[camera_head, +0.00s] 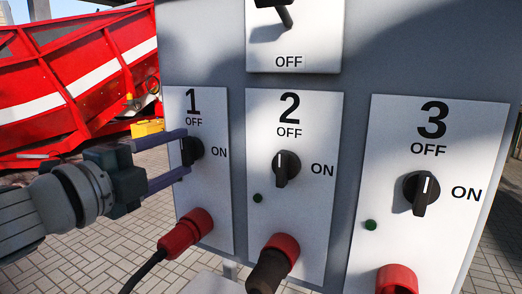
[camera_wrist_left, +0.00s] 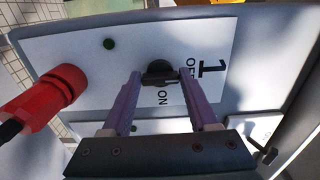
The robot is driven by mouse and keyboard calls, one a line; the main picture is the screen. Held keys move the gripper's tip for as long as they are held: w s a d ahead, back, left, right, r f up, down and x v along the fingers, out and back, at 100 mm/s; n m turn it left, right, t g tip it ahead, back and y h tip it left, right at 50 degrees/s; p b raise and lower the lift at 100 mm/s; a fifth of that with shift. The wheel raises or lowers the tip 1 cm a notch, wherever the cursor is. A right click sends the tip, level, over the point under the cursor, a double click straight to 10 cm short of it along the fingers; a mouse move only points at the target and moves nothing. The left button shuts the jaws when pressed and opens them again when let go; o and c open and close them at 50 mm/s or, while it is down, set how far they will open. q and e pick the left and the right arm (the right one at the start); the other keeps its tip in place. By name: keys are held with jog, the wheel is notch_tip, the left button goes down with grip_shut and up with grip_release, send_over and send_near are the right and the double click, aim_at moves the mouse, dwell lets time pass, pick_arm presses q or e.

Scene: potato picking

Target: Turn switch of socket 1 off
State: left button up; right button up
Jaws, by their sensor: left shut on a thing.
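Panel 1 (camera_head: 214,188) is the white plate at the left, with "OFF" above and "ON" right of its black rotary switch (camera_head: 197,148). My left gripper (camera_head: 187,152) has its purple fingers above and below this switch and is shut on it. In the left wrist view the switch (camera_wrist_left: 160,70) sits between the fingertips of the left gripper (camera_wrist_left: 160,80). Its handle appears to lie along the panel's upright line, toward "OFF"; its white mark is not visible. A red plug (camera_head: 187,233) sits in socket 1. My right gripper is not in view.
Panel 2's switch (camera_head: 286,168) and panel 3's switch (camera_head: 421,192) stand to the right, marks up toward "OFF". Another switch (camera_head: 284,14) is above. Red plugs (camera_head: 284,246) stick out below. A red machine (camera_head: 75,75) stands behind at left.

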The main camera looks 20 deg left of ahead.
pick_arm(q)
jog(key=o, duration=1.4)
jog(key=s, duration=0.6)
jog(key=s+b, duration=0.1)
jog(key=s, duration=0.3)
jog(key=shift+a, duration=0.4)
